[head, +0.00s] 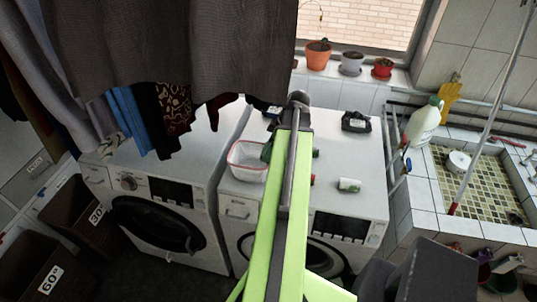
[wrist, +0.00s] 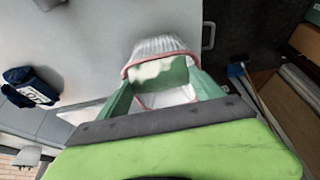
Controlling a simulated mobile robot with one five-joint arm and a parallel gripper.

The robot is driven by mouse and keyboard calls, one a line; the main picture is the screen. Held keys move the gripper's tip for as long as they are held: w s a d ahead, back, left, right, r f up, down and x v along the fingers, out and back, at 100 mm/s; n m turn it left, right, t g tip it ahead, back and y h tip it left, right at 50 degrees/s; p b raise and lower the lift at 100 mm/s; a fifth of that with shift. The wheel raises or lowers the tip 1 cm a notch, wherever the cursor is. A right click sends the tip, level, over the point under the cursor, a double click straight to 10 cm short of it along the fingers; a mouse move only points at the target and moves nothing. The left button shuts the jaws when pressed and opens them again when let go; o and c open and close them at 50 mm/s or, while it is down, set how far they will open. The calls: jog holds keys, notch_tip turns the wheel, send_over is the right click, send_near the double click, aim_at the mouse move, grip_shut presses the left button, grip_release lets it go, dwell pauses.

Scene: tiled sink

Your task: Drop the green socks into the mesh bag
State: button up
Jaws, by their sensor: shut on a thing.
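The mesh bag (wrist: 163,46) is white with a pink rim and lies open beneath my gripper in the wrist view. In the head view the mesh bag (head: 236,160) stands on top of the right-hand washing machine. My gripper (wrist: 159,78) is shut on the green socks (wrist: 174,73), a green and whitish bundle between the fingertips. The socks are in line with the bag's opening; I cannot tell how high above it they are. In the head view my arm hides most of the gripper, and a small dark green patch shows beside the bag.
A dark box-like item (head: 356,122) and a small white-and-green item (head: 349,185) lie on the right-hand machine (head: 330,160). Dark clothes (head: 215,50) hang over the left machine (head: 205,150). A white bottle (head: 424,122) stands by the tiled sink (head: 480,180).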

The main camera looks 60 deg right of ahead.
jog(key=shift+w+a+f, duration=0.1)
jog(key=shift+w+f, duration=0.1)
jog(key=shift+f, duration=0.05)
jog(key=o, duration=1.3)
jog(key=shift+o, duration=0.2)
jog(key=shift+p, duration=0.3)
jog(key=a+p+v, duration=0.1)
jog(key=p+v, duration=0.6)
jog(key=shift+d+r, duration=0.3)
jog(key=shift+d, duration=0.25)
jog(key=shift+s, duration=0.1)
